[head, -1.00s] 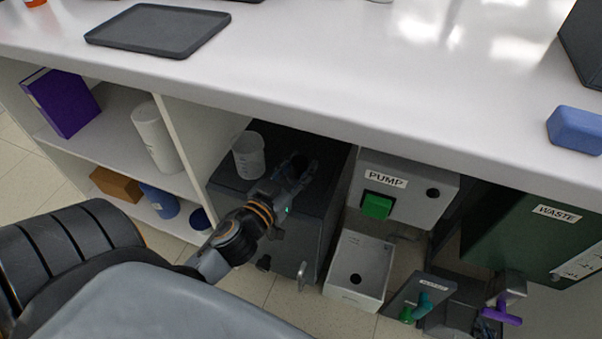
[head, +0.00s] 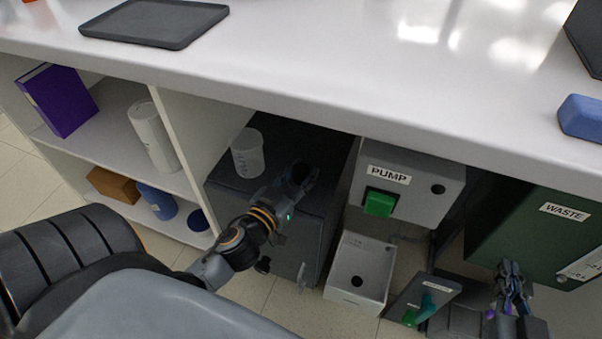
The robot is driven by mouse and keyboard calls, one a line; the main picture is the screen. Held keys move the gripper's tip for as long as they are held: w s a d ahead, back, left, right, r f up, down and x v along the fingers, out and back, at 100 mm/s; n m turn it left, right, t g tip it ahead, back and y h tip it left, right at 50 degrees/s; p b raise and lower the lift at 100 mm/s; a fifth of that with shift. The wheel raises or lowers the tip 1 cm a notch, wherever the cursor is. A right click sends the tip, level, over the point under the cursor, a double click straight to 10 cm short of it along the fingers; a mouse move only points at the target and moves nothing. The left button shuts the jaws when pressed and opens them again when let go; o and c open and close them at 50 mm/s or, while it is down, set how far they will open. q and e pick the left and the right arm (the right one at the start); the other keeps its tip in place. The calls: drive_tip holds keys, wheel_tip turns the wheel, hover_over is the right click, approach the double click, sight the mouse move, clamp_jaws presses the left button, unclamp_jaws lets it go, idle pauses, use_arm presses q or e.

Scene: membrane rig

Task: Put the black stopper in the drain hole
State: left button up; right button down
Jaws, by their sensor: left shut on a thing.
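The drain hole (head: 357,282) is a dark round opening in the floor of the white basin (head: 376,262), below the pump box. Nothing covers it. My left gripper (head: 303,175) is above the top of the dark grey cabinet, left of the basin and apart from it. It is shut on a small dark thing, which I take for the black stopper; its outline hardly shows against the dark cabinet. My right gripper (head: 510,268) is at the lower right, in front of the green waste box, and its fingers are too small to read.
A translucent beaker (head: 247,153) stands on the dark cabinet (head: 235,181) beside my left gripper. The pump box (head: 408,181) with a green button (head: 379,203) is above the basin.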

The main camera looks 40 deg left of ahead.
drive_tip(key=shift+r, duration=0.15)
use_arm(q)
drive_tip(key=shift+f, duration=0.1)
drive_tip(key=o, duration=1.1)
drive_tip(key=shift+o, duration=0.2)
use_arm(e)
drive_tip(key=shift+a+r, duration=0.1)
drive_tip(key=shift+r, duration=0.1)
use_arm(q)
drive_tip(key=shift+r, duration=0.2)
drive_tip(key=s, duration=1.2)
drive_tip(key=shift+d+r+b, duration=0.2)
drive_tip(key=shift+r+b, duration=0.05)
drive_tip(key=shift+b, duration=0.05)
use_arm(e)
drive_tip(key=shift+w+a+r+t, duration=0.15)
drive_tip(key=shift+r+t, duration=0.3)
drive_tip(key=shift+r, duration=0.1)
drive_tip(key=shift+w+a+r+t, duration=0.1)
drive_tip(key=shift+w+r+t, duration=0.05)
drive_tip(key=shift+r+t, duration=0.35)
drive_tip(key=shift+f, duration=0.1)
